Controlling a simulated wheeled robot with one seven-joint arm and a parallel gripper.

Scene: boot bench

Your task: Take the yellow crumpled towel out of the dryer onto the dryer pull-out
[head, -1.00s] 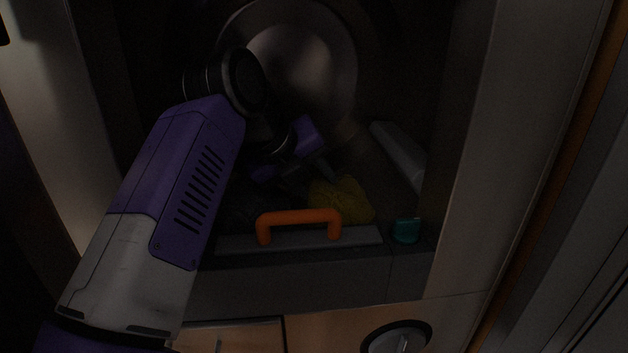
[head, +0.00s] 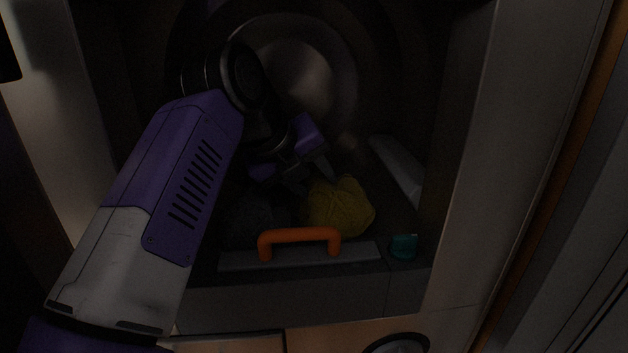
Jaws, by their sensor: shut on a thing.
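The yellow crumpled towel (head: 342,208) is in the dim recess, behind and just right of the orange handle, low in front of the round dryer opening (head: 303,78). My gripper (head: 318,180) is at the towel's upper left, its fingers shut on the towel. The exact grip is dark and partly hidden by the fingers. Whether the towel rests on the surface below it or hangs just above it, I cannot tell. The grey pull-out (head: 350,255) with its orange handle (head: 299,235) lies at the front of the recess.
A dark grey lump (head: 247,217) lies left of the towel. A teal object (head: 404,247) sits right of the handle. A pale box-like item (head: 397,168) leans at the right wall. Side panels close in the recess left and right.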

